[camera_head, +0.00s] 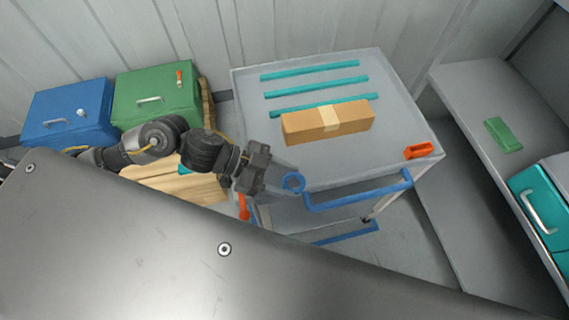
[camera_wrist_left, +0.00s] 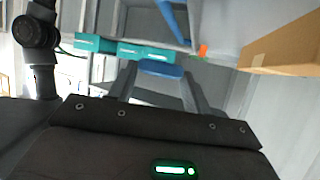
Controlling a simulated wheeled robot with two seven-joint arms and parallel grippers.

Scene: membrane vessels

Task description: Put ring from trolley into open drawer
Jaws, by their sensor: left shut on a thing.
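My left gripper (camera_head: 283,180) is shut on a blue ring (camera_head: 292,183), held at the front left edge of the grey trolley (camera_head: 405,110). In the left wrist view the ring (camera_wrist_left: 161,69) shows nearly edge-on between the fingertips of my left gripper (camera_wrist_left: 160,75). A teal drawer front (camera_head: 541,211) with a pale handle is at the right edge of the head view, well apart from the gripper. Whether it stands open cannot be told. Teal fronts (camera_wrist_left: 120,48) also show in the left wrist view. My right gripper is not in view.
A taped cardboard box (camera_head: 328,121), several teal strips (camera_head: 316,87) and an orange piece (camera_head: 418,151) are on the trolley. Its blue handle (camera_head: 358,192) juts out in front. A green block (camera_head: 503,135) lies on the right-hand shelf. Blue (camera_head: 68,113) and green (camera_head: 157,96) boxes stand left.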

